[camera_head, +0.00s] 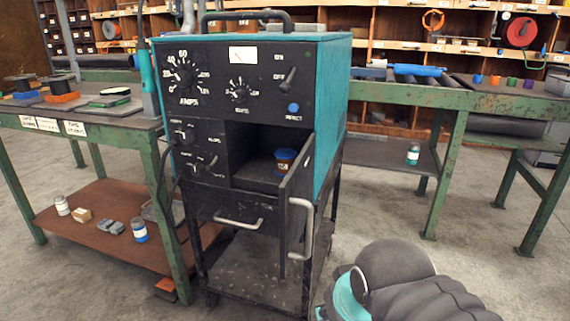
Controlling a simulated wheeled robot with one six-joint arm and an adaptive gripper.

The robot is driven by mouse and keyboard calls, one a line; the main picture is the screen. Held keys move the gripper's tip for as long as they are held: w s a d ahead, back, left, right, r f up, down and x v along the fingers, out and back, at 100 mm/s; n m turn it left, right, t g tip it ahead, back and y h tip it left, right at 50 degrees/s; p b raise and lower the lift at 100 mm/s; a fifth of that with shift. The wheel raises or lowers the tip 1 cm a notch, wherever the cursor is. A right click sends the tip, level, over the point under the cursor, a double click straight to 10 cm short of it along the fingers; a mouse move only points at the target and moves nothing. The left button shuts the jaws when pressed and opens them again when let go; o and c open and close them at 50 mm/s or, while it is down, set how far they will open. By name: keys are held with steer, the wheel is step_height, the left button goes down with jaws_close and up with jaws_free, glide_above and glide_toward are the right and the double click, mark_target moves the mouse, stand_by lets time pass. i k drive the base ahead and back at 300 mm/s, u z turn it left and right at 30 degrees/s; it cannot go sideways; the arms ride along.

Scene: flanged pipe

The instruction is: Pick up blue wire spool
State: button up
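A small blue spool (285,154) with an orange-brown middle stands in the open compartment of a teal and black welding machine (335,100). It looks like the blue wire spool. The compartment door (296,210) is swung open toward the camera, and its edge comes close to the spool in the picture. The spool's lower right part is near the door's edge. Part of my arm shows at the bottom right, in front of the machine. My gripper's fingers cannot be seen.
The machine sits on a dark cart (255,275). A green-legged bench (95,118) stands at left, another (500,98) behind at right, with several small coloured pieces (495,80) on top. Shelves (390,20) line the back. Concrete floor is open at lower left and right.

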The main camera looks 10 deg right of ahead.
mark_target(286, 158)
steer(key=z, duration=1.8)
steer(key=k, duration=0.9)
steer(key=u, duration=0.9)
steer(key=i, duration=0.45)
steer(key=z, duration=0.05)
